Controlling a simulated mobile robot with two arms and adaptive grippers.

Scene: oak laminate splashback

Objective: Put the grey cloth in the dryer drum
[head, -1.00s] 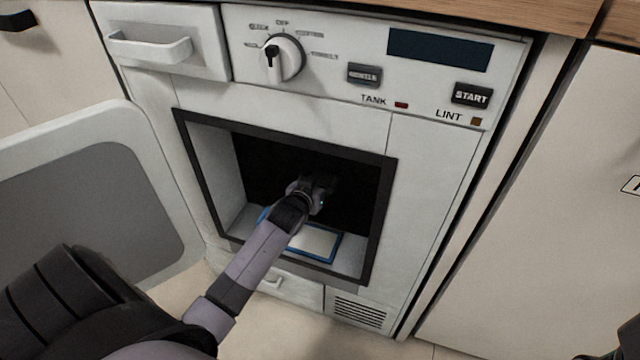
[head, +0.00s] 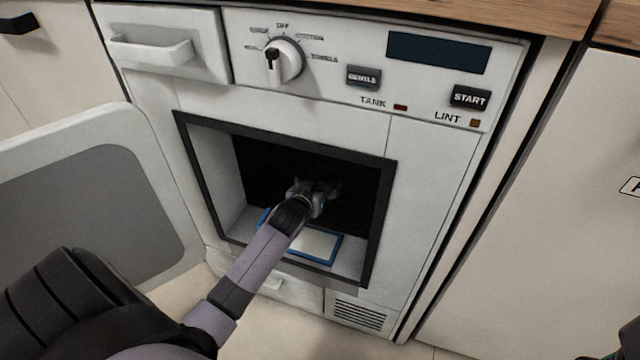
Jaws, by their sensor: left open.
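The dryer (head: 430,160) stands with its square drum opening facing me. My left arm reaches in, and my left gripper (head: 322,188) is inside the dark drum (head: 262,172). Its fingers are spread open. I see nothing clearly held between them. A flat light-grey piece with a blue edge (head: 318,243) lies at the bottom front of the opening, partly behind my arm. I cannot tell whether it is cloth or part of the dryer. No other grey cloth can be made out; the drum's depth is too dark. My right gripper is not recognisable.
The dryer door (head: 95,210) is swung wide open to the left. A dark frame (head: 380,220) borders the opening close around my arm. Above are a knob (head: 283,60), a START button (head: 471,97) and a drawer handle (head: 150,48). A small dark piece shows at the bottom right corner.

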